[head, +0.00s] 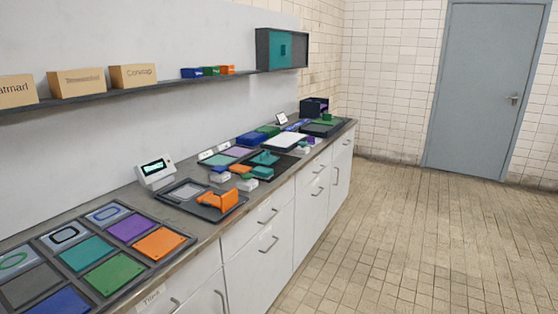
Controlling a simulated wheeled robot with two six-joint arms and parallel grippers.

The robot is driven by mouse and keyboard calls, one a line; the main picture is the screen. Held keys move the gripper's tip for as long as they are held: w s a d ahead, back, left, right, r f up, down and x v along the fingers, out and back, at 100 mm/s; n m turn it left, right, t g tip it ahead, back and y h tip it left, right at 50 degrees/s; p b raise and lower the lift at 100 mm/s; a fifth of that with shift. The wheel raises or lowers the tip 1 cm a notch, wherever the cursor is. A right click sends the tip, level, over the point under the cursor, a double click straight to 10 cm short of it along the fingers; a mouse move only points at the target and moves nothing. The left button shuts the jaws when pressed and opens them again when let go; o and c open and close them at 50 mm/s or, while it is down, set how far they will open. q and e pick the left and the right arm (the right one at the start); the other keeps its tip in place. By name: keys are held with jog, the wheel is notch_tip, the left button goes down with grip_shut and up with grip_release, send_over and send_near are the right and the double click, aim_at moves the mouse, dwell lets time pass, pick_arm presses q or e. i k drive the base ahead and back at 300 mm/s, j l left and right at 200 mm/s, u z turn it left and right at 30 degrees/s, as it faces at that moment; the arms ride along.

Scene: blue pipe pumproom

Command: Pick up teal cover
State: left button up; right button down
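Several teal things are in the head view, and I cannot tell for sure which one is the teal cover. A flat teal square plate (88,252) lies in a dark sectioned tray (148,273) on the near part of the counter. A smaller teal piece (265,158) rests farther along the counter on a dark tray. A teal panel (272,48) sits inside a dark open box on the wall. Neither of my grippers is in view.
Green, purple, orange and blue plates share the sectioned tray. A white device with a screen (155,174) stands behind a grey tray with an orange part (219,200). A shelf (110,92) holds cardboard boxes above. The tiled floor (400,240) at right is clear.

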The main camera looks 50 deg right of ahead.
aim_at(265, 156)
jog(key=z, duration=1.65)
jog(key=i+l+z, duration=0.2)
jog(key=i, duration=0.15)
jog(key=i+l+z, duration=0.2)
jog(key=i, duration=0.15)
jog(key=i+j+z, duration=0.1)
jog(key=i+z, duration=0.4)
jog(key=i, duration=1.15)
jog(key=i+u, duration=0.2)
jog(key=i, duration=0.3)
jog(key=i+l+u, duration=0.15)
jog(key=i, duration=0.35)
jog(key=i+l+u, duration=0.2)
jog(key=i, duration=0.25)
